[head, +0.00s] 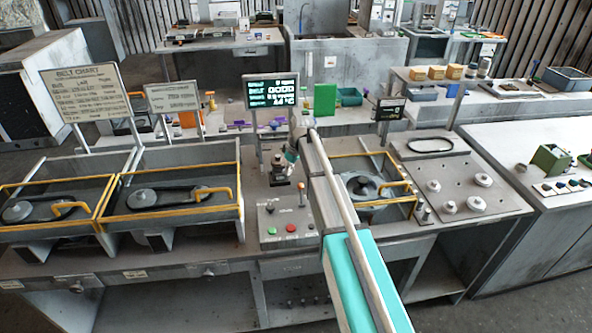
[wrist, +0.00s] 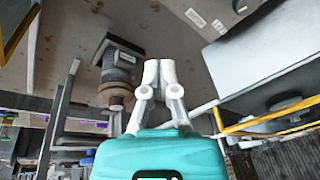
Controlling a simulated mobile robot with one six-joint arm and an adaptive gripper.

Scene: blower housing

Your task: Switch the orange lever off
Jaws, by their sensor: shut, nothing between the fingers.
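The control panel (head: 268,218) stands in the middle of the bench front. A small upright lever (head: 301,192) with an orange-looking top rises near its right edge, beside my arm. It looks roughly upright, but its exact setting is too small to tell. My gripper (wrist: 158,70) is shut and empty in the wrist view, its pale fingertips together over a grey surface. In the head view its teal body shows behind the panel, and its fingertips are hard to make out. I cannot identify the lever in the wrist view.
A dark block with a round fitting (wrist: 122,58) stands left of my fingertips. Red (head: 291,228) and green (head: 271,231) buttons sit on the panel's front. Yellow-edged belt bays (head: 172,209) flank it on the left, and another (head: 372,208) on the right. A lit screen (head: 270,91) stands behind.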

